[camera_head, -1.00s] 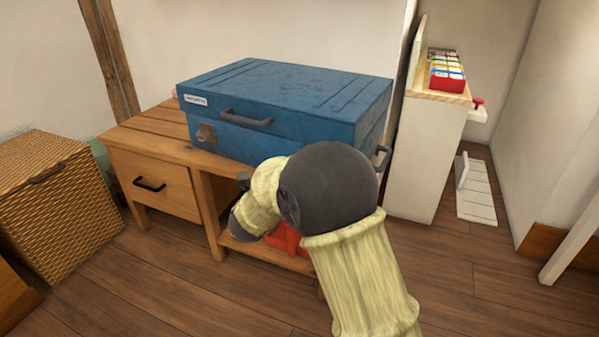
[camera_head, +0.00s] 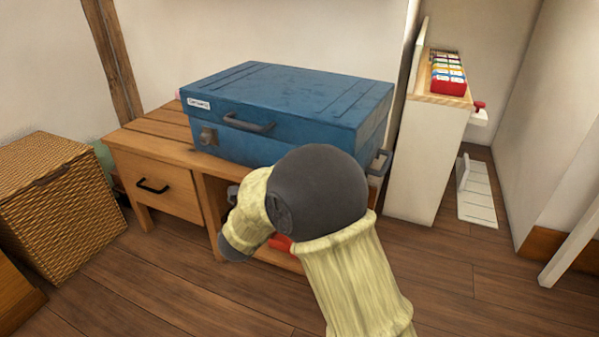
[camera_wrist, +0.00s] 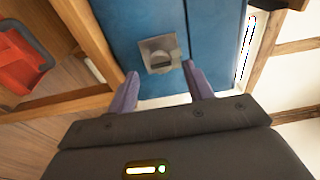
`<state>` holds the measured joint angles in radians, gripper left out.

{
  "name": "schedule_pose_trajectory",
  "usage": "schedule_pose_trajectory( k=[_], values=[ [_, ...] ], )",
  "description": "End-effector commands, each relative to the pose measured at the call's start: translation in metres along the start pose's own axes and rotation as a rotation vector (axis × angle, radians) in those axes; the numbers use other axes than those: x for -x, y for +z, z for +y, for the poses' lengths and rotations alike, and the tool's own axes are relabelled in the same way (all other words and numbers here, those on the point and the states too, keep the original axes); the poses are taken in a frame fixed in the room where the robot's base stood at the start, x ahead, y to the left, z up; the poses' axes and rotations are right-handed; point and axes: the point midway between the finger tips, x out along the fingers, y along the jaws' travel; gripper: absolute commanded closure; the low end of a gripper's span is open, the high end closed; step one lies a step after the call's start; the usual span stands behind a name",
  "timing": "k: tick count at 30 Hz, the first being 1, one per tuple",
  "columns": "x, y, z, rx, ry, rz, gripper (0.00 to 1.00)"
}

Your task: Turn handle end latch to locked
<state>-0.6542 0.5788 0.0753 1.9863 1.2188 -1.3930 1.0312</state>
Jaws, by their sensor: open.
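The blue case (camera_head: 290,95) lies flat and closed on the wooden desk, with a dark handle (camera_head: 250,123) on its front. In the head view my arm mostly hides the gripper.
The desk (camera_head: 160,125) has a drawer (camera_head: 160,186) at left and an open shelf with a red object (camera_wrist: 20,65). A wicker basket (camera_head: 60,205) stands left. A white cabinet (camera_head: 425,155) stands close to the case's right. The front floor is open.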

Motion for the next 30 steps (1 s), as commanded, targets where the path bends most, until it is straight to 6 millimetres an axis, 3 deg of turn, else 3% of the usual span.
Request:
schedule_pose_trajectory(
  k=[18,23,30],
  values=[
    [0.120,0.001,-0.002,0.002,0.002,-0.004,0.48],
    [0.132,0.000,0.000,0.001,0.001,-0.001,0.48],
    [0.132,0.000,0.001,0.000,0.001,0.000,0.48]
  ],
)
